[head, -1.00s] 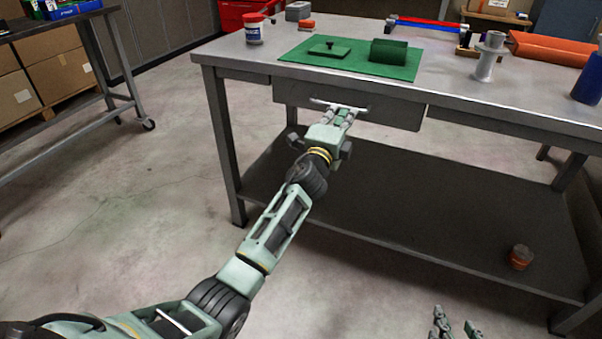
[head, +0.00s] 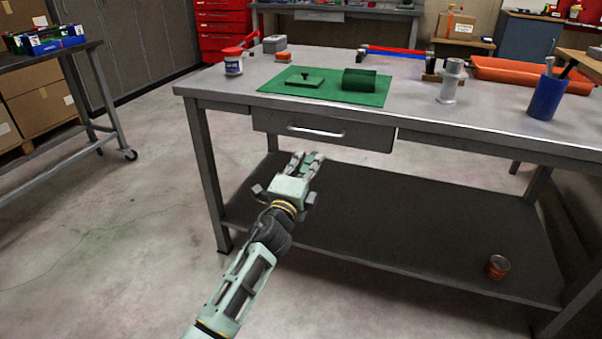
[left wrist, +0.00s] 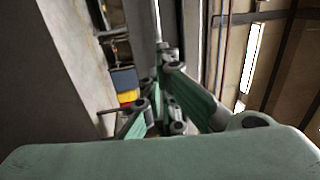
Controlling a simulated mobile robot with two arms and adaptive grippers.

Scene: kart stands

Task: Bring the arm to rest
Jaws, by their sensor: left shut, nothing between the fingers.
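My left gripper (head: 306,165) is in front of the steel workbench, below and apart from the handle (head: 317,131) of its shut drawer (head: 345,134). Its fingers are shut with nothing between them. In the left wrist view the green and grey fingers (left wrist: 160,100) point away, with a blurred view of the room beyond. My right gripper is not in view.
A can (head: 497,267) stands on the lower shelf (head: 400,220).

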